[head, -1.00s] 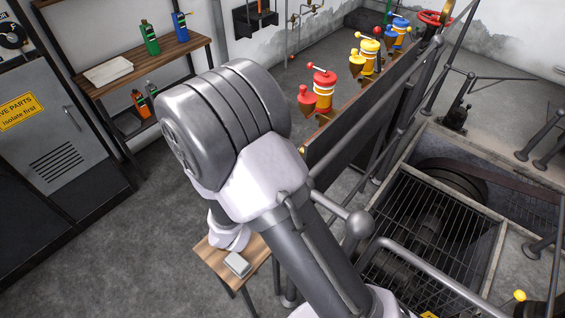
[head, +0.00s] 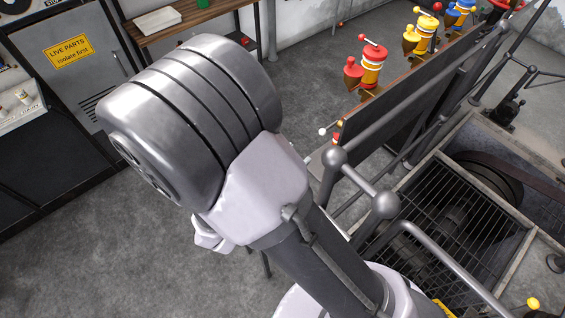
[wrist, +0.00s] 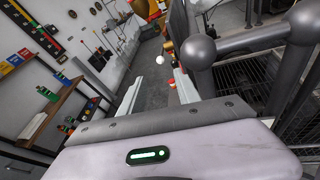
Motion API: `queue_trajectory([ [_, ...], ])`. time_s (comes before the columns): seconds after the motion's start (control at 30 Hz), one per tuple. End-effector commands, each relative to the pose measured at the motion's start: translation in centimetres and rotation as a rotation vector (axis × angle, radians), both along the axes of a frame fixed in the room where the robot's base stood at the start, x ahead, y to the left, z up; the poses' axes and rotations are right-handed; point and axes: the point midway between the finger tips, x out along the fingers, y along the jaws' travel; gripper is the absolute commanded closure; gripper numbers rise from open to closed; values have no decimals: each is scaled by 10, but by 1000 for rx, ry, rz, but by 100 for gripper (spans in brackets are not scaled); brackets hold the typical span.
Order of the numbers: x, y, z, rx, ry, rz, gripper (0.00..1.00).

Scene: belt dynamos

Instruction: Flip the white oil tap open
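In the head view a small white ball knob (head: 322,131) shows by the near end of the dark oiler board. It appears to be the white tap's handle. A small red and yellow piece (head: 338,130) is beside it, and the rest of that oiler is hidden. In the wrist view a white knob (wrist: 160,59) lies beyond the fingers, between their lines, apart from them. My gripper (wrist: 158,80) is open and empty, its two pale fingers spread. In the head view my arm hides most of it.
Grey railing with ball joints (head: 385,204) stands close right of my gripper. Red (head: 373,68), yellow (head: 426,30) and blue (head: 458,14) oilers line the board. A grated pit (head: 450,215) is at right. A grey cabinet (head: 75,60) and wooden shelf (head: 170,25) stand left.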

Motion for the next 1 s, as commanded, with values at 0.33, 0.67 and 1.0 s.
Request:
queue_trajectory([
  [0.33, -39, 32, 14, -1, 0, -1, 61],
  [0.67, -39, 32, 13, 0, 0, -1, 61],
  [1.0, -104, -84, 8, 598, -120, -823, 61],
])
